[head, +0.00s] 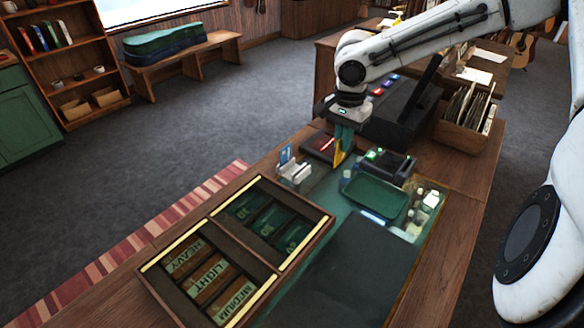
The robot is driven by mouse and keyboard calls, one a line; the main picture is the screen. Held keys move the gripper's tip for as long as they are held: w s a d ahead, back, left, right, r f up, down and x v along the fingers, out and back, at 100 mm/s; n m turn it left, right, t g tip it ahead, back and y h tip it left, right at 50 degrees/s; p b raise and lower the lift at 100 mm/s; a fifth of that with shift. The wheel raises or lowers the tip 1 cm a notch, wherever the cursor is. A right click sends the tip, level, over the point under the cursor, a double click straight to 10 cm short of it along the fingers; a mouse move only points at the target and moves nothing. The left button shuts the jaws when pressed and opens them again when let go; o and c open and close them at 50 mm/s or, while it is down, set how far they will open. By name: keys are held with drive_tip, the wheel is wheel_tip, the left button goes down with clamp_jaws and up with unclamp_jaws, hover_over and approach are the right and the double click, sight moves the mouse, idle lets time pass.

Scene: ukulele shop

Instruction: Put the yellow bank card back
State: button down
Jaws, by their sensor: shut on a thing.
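My gripper (343,139) is over the far part of the counter, pointing down. It is shut on the yellow bank card (339,157), which hangs upright below the fingers. I cannot tell whether the card's lower edge touches anything. A small white holder (296,173) stands on the counter to the left of and nearer than the card, with a blue card (286,154) upright at its back left. The yellow card is apart from this holder.
A dark device with a red light (319,146) lies behind the card. A green tray (375,195), a black card terminal (391,165) and small bottles (424,211) stand to the right. A wooden case of labelled packs (235,254) fills the near left.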

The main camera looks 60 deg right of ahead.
drive_tip(key=w+d+f+b, duration=0.1)
drive_tip(key=w+f+b, duration=0.1)
drive_tip(key=w+f, duration=0.1)
drive_tip(key=w+d+f+b, duration=0.1)
drive_tip(key=w+f+b, duration=0.1)
drive_tip(key=w+b, duration=0.1)
drive_tip(key=w+d+f+b, duration=0.1)
drive_tip(key=w+f+b, duration=0.2)
drive_tip(key=w, duration=0.2)
drive_tip(key=shift+w+d+f, duration=0.15)
drive_tip(key=shift+f, duration=0.15)
drive_tip(key=f+b, duration=0.3)
drive_tip(key=shift+w+d+f+b, duration=0.1)
drive_tip(key=shift+w+f+b, duration=0.05)
drive_tip(key=shift+w+b, duration=0.2)
drive_tip(key=shift+f, duration=0.25)
drive_tip(key=shift+f, duration=0.15)
drive_tip(key=c, duration=1.3)
unclamp_jaws()
drive_tip(key=shift+o, duration=0.2)
wheel_tip(320, 180, up, 12)
drive_tip(key=shift+b, duration=0.4)
